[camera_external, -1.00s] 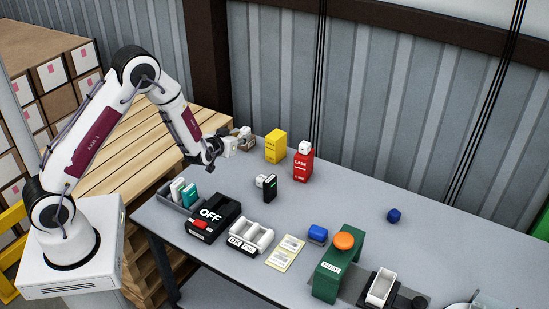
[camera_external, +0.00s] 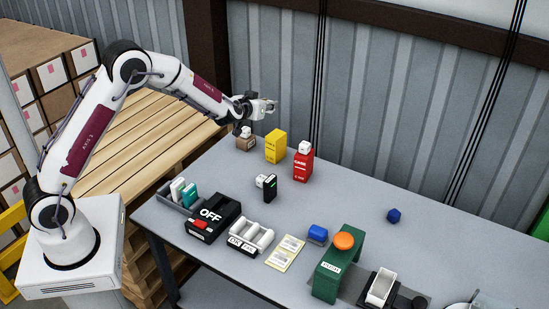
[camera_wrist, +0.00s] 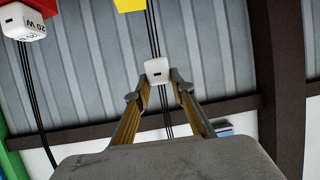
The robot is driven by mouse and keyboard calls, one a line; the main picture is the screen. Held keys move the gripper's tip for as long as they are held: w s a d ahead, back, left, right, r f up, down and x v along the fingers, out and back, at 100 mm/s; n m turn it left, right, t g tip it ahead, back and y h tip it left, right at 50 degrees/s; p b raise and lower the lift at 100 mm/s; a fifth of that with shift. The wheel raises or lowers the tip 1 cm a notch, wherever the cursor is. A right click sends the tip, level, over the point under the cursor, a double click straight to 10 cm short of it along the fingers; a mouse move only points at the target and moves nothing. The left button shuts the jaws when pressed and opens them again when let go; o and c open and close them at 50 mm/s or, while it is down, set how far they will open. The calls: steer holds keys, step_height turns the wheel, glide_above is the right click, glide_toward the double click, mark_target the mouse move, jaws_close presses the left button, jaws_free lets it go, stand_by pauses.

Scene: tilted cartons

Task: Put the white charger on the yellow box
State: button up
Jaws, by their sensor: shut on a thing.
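My gripper (camera_external: 266,106) is shut on a white charger, held in the air above and slightly left of the yellow box (camera_external: 275,147). In the wrist view the white charger (camera_wrist: 157,71) sits between my two fingertips, with a dark slot on its face. The yellow box stands upright on the grey table, and its top looks bare. A yellow patch (camera_wrist: 130,4) at the wrist view's top edge appears to be part of that box.
A brown box (camera_external: 245,144) with a white block on top stands left of the yellow box. A red box (camera_external: 302,167) with a white charger on top (camera_wrist: 22,22) stands right of it. A small black box (camera_external: 270,190) and a white piece are in front. The wall is behind.

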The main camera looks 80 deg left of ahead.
steer(key=shift+w+d+r+m+t+h, duration=0.15)
steer(key=shift+w+m, duration=0.05)
steer(key=shift+w, duration=0.35)
steer(key=shift+w+d+r+m+t+h, duration=0.15)
steer(key=shift+w+m, duration=0.05)
steer(key=shift+w, duration=0.3)
steer(key=shift+f, duration=0.15)
glide_above(274, 136)
steer(key=shift+d+f, duration=0.1)
steer(key=shift+f, duration=2.95)
steer(key=shift+f, duration=0.1)
steer(key=shift+f, duration=1.75)
steer(key=shift+f, duration=0.1)
steer(key=o, duration=1.1)
